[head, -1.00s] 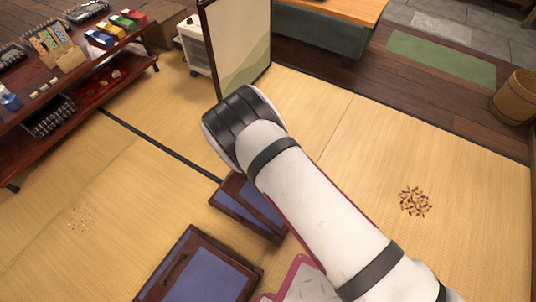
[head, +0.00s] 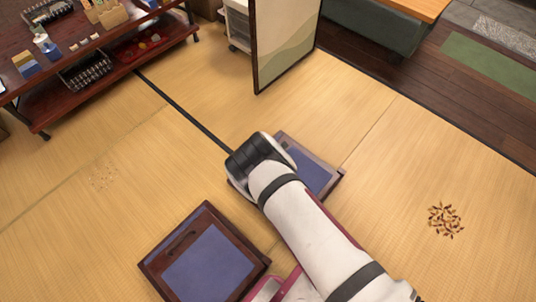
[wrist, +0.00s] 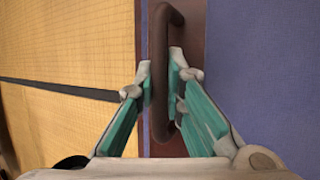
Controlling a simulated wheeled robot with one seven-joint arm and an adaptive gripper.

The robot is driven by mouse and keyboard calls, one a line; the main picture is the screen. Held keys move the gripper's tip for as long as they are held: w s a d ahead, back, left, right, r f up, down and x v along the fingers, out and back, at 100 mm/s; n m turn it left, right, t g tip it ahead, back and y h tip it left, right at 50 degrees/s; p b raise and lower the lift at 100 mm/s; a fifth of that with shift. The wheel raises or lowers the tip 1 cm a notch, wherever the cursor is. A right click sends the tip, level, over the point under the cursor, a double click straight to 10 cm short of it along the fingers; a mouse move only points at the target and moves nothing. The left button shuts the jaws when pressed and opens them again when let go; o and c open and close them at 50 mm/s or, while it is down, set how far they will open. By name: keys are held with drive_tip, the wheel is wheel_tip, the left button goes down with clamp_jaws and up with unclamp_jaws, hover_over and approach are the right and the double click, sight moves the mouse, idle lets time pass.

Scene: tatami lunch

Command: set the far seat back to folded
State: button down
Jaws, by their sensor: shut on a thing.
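The far seat (head: 318,178) has a dark wood frame and a blue pad; my arm covers much of it in the head view. In the wrist view its blue panel (wrist: 265,70) fills the right side, bordered by a dark wood strip. A dark curved handle (wrist: 160,125) stands on that strip. My gripper (wrist: 162,85) has its fingers on both sides of the handle and is shut on it. In the head view my wrist hides the fingers and the handle. I cannot tell the tilt of the seat's back.
A near seat (head: 207,268) with a blue pad and a handle lies on the tatami at lower left. A standing screen (head: 283,45) is beyond the far seat. A low shelf table (head: 110,62) stands at upper left. Open tatami lies left and right.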

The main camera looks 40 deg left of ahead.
drive_tip(key=shift+d+f, duration=0.1)
drive_tip(key=shift+f, duration=0.05)
drive_tip(key=c, duration=1.7)
unclamp_jaws()
drive_tip(key=shift+o, duration=0.2)
drive_tip(key=v, duration=1.2)
drive_tip(key=shift+w, duration=0.1)
